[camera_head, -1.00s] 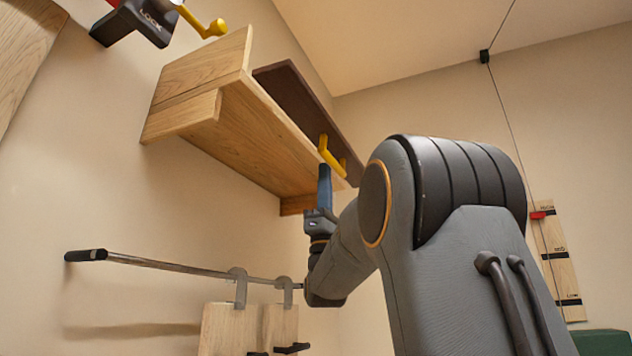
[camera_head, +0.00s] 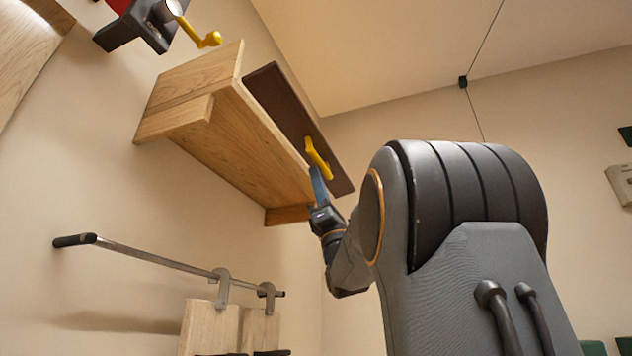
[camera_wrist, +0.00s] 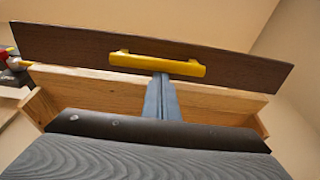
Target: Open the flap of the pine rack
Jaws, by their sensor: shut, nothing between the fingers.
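The pine rack (camera_head: 235,128) is fixed high on the left wall. Its dark brown flap (camera_head: 282,112) runs along its front and carries a yellow bar handle (camera_head: 318,159). The flap's hinge is hidden.
A metal rail (camera_head: 160,260) with hanging wooden boards (camera_head: 210,325) is on the wall below the rack. A black bracket with a yellow lever (camera_head: 200,38) is at the upper left. A cord with a black block (camera_head: 463,82) hangs at the right.

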